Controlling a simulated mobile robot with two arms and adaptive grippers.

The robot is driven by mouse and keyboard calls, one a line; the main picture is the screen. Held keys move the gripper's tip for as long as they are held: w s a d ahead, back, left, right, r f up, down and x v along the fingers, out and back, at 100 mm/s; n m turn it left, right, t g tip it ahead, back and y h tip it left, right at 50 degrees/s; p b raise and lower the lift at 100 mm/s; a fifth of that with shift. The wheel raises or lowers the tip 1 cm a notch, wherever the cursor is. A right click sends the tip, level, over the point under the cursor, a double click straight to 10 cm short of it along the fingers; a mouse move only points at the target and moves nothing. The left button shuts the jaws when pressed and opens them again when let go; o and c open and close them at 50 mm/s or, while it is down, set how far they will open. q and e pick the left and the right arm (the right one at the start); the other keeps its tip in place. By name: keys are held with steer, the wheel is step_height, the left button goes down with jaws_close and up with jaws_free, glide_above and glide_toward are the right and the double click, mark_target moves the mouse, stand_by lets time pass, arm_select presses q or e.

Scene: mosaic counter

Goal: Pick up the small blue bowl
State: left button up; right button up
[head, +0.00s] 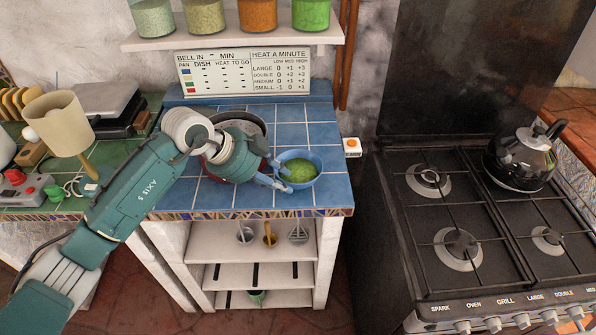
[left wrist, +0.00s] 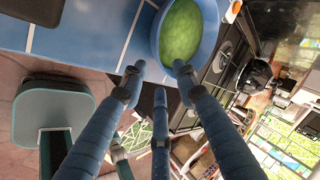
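The small blue bowl (head: 319,163) sits on the blue tiled counter near its front right corner and holds something green. In the left wrist view the bowl (left wrist: 156,35) is at the top, just beyond my fingertips. My left gripper (head: 279,178) is at the bowl's left side. Its blue fingers (left wrist: 157,75) are spread apart and open, with nothing held between them. One fingertip overlaps the bowl's rim in the picture; I cannot tell whether it touches. My right gripper is not in view.
A dark red pot (head: 262,121) stands behind my left wrist. A stove (head: 470,230) with a kettle (head: 523,158) is to the right. A lamp (head: 58,122) stands on the left. Shelves (head: 262,277) are below the counter. Tiles behind the bowl are clear.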

mark_target(287, 182)
arm_select(q)
steer(key=p+x, duration=0.1)
steer(key=x, duration=0.2)
steer(key=shift+w+d+f, duration=0.15)
steer(key=shift+w+d, duration=0.1)
steer(key=shift+d, duration=0.05)
steer(key=shift+w+d+f, duration=0.15)
steer(key=shift+d+f, duration=0.1)
steer(key=shift+f, duration=0.15)
jaws_close()
steer(key=shift+r, duration=0.1)
steer(key=shift+w+r, duration=0.1)
steer(key=shift+r, duration=0.55)
step_height(287, 182, up, 19)
steer(key=b, duration=0.3)
steer(key=shift+f+b, duration=0.15)
steer(key=shift+b, duration=0.2)
